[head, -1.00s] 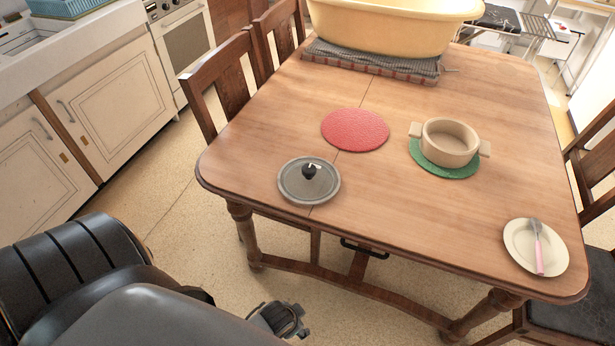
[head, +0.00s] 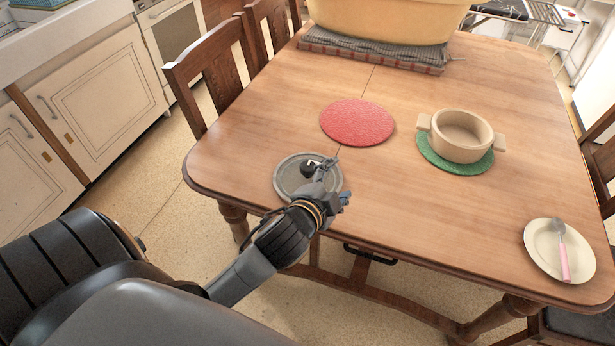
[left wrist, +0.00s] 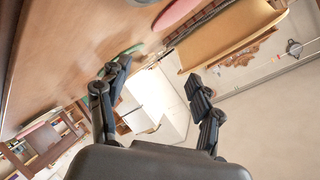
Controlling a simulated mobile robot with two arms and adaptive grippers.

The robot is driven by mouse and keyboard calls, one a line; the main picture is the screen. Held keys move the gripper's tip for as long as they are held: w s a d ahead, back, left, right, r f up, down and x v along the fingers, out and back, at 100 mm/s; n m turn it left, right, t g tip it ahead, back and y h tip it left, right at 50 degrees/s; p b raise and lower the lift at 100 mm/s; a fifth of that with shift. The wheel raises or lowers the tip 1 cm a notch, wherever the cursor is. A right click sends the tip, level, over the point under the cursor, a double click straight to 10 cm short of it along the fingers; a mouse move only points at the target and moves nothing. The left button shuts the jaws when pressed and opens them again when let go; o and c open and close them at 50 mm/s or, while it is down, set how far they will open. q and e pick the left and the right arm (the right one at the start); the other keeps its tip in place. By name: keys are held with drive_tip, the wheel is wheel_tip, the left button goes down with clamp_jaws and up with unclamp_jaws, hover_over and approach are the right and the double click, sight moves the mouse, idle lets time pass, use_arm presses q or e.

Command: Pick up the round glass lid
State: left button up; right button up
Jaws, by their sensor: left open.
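The round glass lid (head: 288,184) lies flat near the table's front-left edge in the head view, grey-rimmed with a dark knob (head: 308,169) in its middle. My left gripper (head: 332,182) is over the lid's right side, close to the knob, and hides part of the lid. Its fingers are spread and hold nothing; the open fingers also show in the left wrist view (left wrist: 160,78). I cannot tell whether a finger touches the lid. The right gripper is not in view.
A red round mat (head: 357,122) lies behind the lid. A beige pot (head: 461,150) stands on a green mat (head: 433,157) to the right. A plate (head: 540,250) with a pink-handled spoon is at the front right. A big yellow tub (head: 380,22) stands at the back.

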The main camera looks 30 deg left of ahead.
use_arm(q)
drive_tip(key=w+d+r+m+t+h, duration=0.3)
drive_tip(key=d+r+m+h, duration=0.2)
drive_tip(key=r+m, duration=0.35)
drive_tip(key=w+d+r+m+t+h, duration=0.4)
drive_tip(key=r+m, duration=0.4)
drive_tip(key=r, duration=0.1)
drive_tip(key=s+d+r+m+g+h, duration=0.25)
drive_tip(key=d+m+g+h, duration=0.55)
drive_tip(key=m, duration=0.6)
drive_tip(key=m+g+y, duration=1.3)
drive_tip(key=m+y, duration=0.3)
drive_tip(key=m, duration=0.9)
hover_over(308, 165)
wheel_tip(308, 165, down, 14)
drive_tip(key=r, duration=0.1)
wheel_tip(308, 165, down, 8)
drive_tip(key=shift+w+d+f+p, duration=0.15)
drive_tip(key=shift+p, duration=0.15)
drive_tip(key=f, duration=0.3)
drive_tip(key=f+p, duration=0.1)
drive_tip(key=shift+s+f, duration=0.25)
drive_tip(key=shift+f, duration=0.45)
